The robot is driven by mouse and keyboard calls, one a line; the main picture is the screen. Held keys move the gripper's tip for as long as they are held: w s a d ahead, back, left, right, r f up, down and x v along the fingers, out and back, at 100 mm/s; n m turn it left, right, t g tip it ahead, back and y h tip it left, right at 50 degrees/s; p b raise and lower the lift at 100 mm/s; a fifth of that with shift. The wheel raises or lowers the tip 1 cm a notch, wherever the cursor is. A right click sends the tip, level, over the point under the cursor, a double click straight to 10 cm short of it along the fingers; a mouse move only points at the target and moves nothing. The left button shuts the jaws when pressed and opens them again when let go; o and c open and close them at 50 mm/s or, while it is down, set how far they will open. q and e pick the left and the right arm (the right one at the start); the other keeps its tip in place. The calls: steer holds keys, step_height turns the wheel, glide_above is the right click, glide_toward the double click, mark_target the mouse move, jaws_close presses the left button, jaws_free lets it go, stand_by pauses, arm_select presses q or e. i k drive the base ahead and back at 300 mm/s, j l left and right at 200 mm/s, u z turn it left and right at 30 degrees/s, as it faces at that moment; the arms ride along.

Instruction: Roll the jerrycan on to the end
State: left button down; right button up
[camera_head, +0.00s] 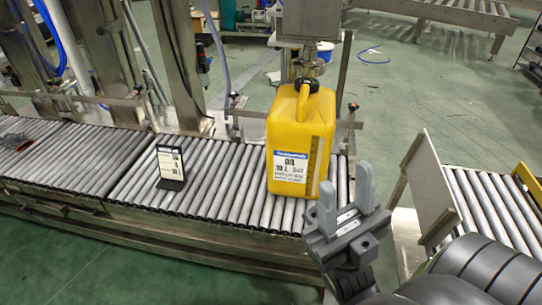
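The yellow jerrycan (312,140) stands upright near the right end of the roller conveyor (120,170). It has a black cap, a handle on top and a white label on its front. My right gripper (345,192) is in front and to the right of the jerrycan's lower right corner, its two fingers pointing up and spread apart with nothing between them. I cannot tell whether the near finger touches the jerrycan. My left gripper is out of view.
A small black stand with a white card (170,165) is on the rollers left of the jerrycan. A metal filling head (308,62) is above the jerrycan. A second roller conveyor (490,205) with an upright plate (428,190) is at the right, beyond a gap. Rollers between card and jerrycan are clear.

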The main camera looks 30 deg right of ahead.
mark_target(300, 127)
steer(key=i+z, duration=0.15)
steer(key=z, duration=0.3)
steer(key=i+j+z, duration=0.1)
steer(key=z, duration=0.35)
steer(key=i+j+z, duration=0.1)
steer(key=j+z, duration=0.15)
steer(key=z, duration=0.2)
steer(key=i+j+z, duration=0.15)
steer(key=z, duration=0.2)
steer(key=i+j+z, duration=0.15)
steer(key=j+z, duration=0.15)
